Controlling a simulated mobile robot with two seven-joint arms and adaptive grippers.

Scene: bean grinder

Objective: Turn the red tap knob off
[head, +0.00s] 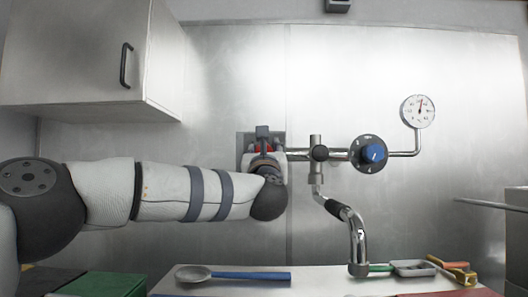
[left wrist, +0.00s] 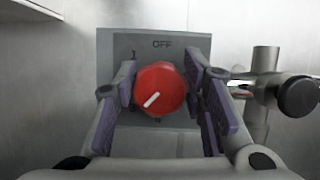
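The red tap knob (left wrist: 160,88) sits on a grey square plate (left wrist: 112,45) on the wall. Its white mark points to the lower left, away from the "OFF" label (left wrist: 162,44) at the top. My left gripper (left wrist: 162,85) has one purple-padded finger on each side of the knob, with its tips close to the knob's edges. I cannot tell whether the pads press on it. In the head view my left gripper (head: 263,142) reaches the wall plate and hides most of the knob. My right gripper is not in view.
Right of the plate are metal pipes, a blue knob (head: 374,153), a round gauge (head: 418,111) and a bent spout (head: 357,240). A white cabinet (head: 75,60) hangs upper left.

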